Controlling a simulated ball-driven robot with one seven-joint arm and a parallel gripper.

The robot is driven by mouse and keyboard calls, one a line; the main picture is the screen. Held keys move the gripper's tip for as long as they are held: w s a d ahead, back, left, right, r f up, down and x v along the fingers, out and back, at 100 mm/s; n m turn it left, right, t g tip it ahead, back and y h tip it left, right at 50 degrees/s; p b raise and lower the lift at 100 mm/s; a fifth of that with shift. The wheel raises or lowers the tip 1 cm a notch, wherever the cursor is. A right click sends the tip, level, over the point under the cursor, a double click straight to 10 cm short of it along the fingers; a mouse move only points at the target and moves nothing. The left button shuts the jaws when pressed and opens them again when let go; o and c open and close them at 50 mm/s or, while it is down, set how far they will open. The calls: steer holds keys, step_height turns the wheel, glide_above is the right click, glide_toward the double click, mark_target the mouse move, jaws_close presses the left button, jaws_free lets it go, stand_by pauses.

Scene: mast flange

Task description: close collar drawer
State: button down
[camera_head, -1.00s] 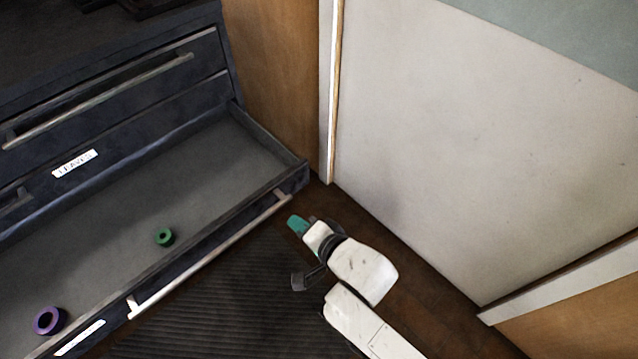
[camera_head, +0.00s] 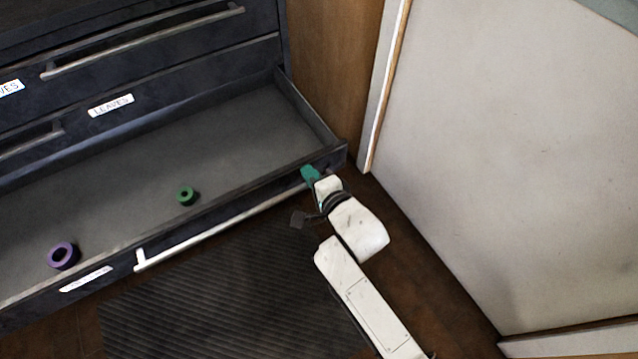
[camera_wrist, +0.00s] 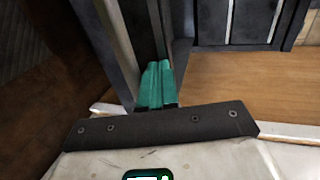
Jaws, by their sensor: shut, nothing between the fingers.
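The open drawer (camera_head: 250,140) is pulled well out of the dark cabinet in the head view. A green ring (camera_head: 187,196) and a purple ring (camera_head: 64,256) lie inside it. Its front carries a long metal handle (camera_head: 215,232) and a white label (camera_head: 85,279) too small to read. My gripper (camera_head: 308,174) has teal fingers, shut and empty, at the right end of the drawer front, close to the handle's right end. In the wrist view the fingers (camera_wrist: 157,80) point along the drawer's dark edge; whether they touch it I cannot tell.
Above are shut drawers, one labelled LEAVES (camera_head: 111,105), with a protruding handle (camera_head: 150,40). A wooden panel (camera_head: 335,70) and a large white panel (camera_head: 510,170) stand to the right. A dark ribbed mat (camera_head: 240,300) lies on the floor before the drawer.

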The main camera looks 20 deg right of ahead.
steer(key=shift+w+a+f, duration=0.1)
steer(key=shift+w, duration=0.25)
